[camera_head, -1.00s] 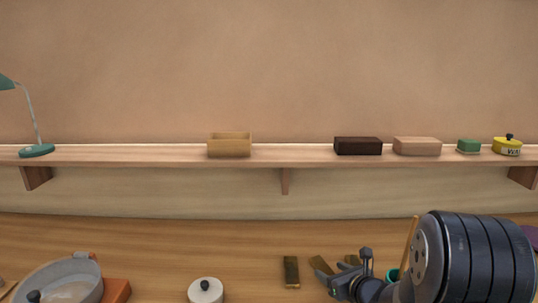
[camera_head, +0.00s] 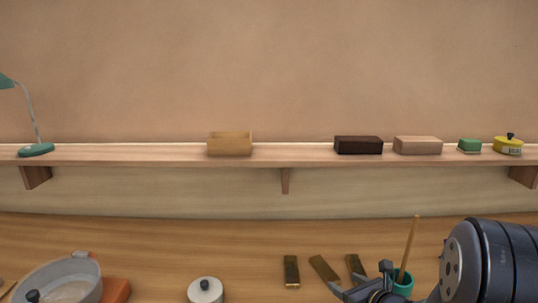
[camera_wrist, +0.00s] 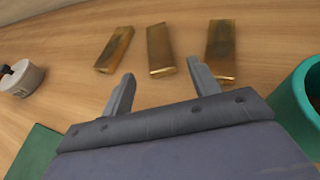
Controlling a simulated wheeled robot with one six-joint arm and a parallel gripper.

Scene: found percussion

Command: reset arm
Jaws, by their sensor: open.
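My gripper (camera_wrist: 158,84) is open and empty in the wrist view, its two fingers spread above the wooden table. Several brass-coloured bars lie just beyond the fingertips: a left bar (camera_wrist: 115,49), a middle bar (camera_wrist: 160,50) and a right bar (camera_wrist: 221,50). In the head view my gripper (camera_head: 362,282) is low at the right, its fingers partly cut off by the bottom edge. The bars also show there, the left one (camera_head: 291,271) clear of my arm.
A teal cup (camera_head: 403,284) holding a wooden stick (camera_head: 409,245) stands close beside my gripper. A white lidded pot (camera_head: 205,291) and a grey pan (camera_head: 62,277) are to the left. A shelf (camera_head: 290,153) with boxes runs along the wall.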

